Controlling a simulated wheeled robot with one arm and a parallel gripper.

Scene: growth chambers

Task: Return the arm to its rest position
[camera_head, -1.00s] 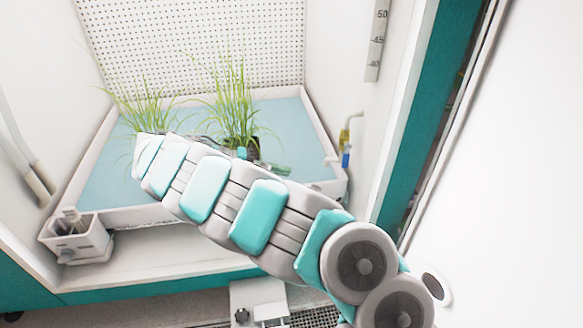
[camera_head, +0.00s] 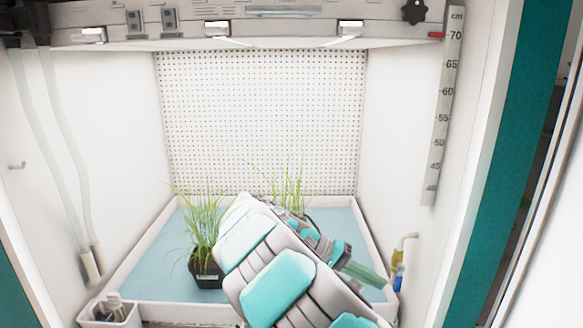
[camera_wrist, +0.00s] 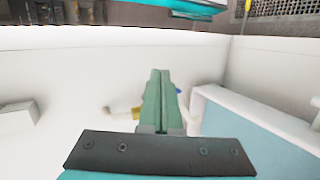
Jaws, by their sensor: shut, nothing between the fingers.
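My arm (camera_head: 278,285) reaches from the bottom of the head view into the growth chamber, over the blue-floored tray. My gripper (camera_head: 382,282) points to the right, near the tray's right wall. In the wrist view my gripper (camera_wrist: 160,75) shows its two green fingers pressed together with nothing between them. Beyond the fingertips is a white chamber wall. A yellow and blue fitting is partly hidden behind the fingers.
A grass plant in a black pot (camera_head: 205,270) stands in the tray (camera_head: 130,262), left of my arm. Another grass plant (camera_head: 290,190) is partly hidden behind my arm. The yellow and blue fitting (camera_head: 400,265) is on the right wall. A ruler (camera_head: 443,120) hangs there too.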

